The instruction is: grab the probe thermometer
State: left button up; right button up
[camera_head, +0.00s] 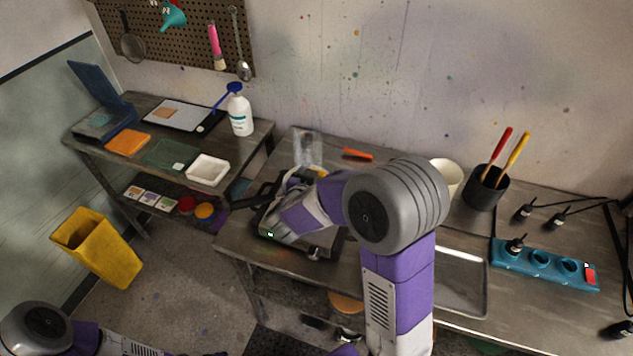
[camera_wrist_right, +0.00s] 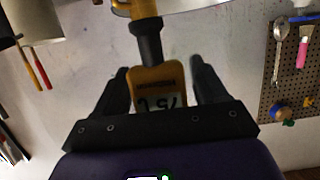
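The probe thermometer (camera_wrist_right: 160,88), with a yellow body, a display and a black neck, shows in the right wrist view between the two dark fingers of my right gripper (camera_wrist_right: 160,68). The fingers lie close along both its sides; I cannot tell whether they press on it. Beyond its neck are a yellow part and a pale curved rim at the top edge. In the head view my right arm reaches over the dark appliance (camera_head: 324,248) on the bench, and the fingers and thermometer are hidden there. My left arm shows at bottom left; its gripper is out of view.
To the right on the bench are a white cup (camera_head: 447,175), a black holder (camera_head: 486,190) with red and yellow handles, a metal tray (camera_head: 462,281) and a blue block (camera_head: 545,266). An orange item (camera_head: 357,154) lies behind. A yellow bin (camera_head: 97,248) stands on the floor.

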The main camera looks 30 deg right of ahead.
jog(key=c, duration=0.8)
jog(key=shift+r, duration=0.1)
jog(key=shift+c, duration=0.2)
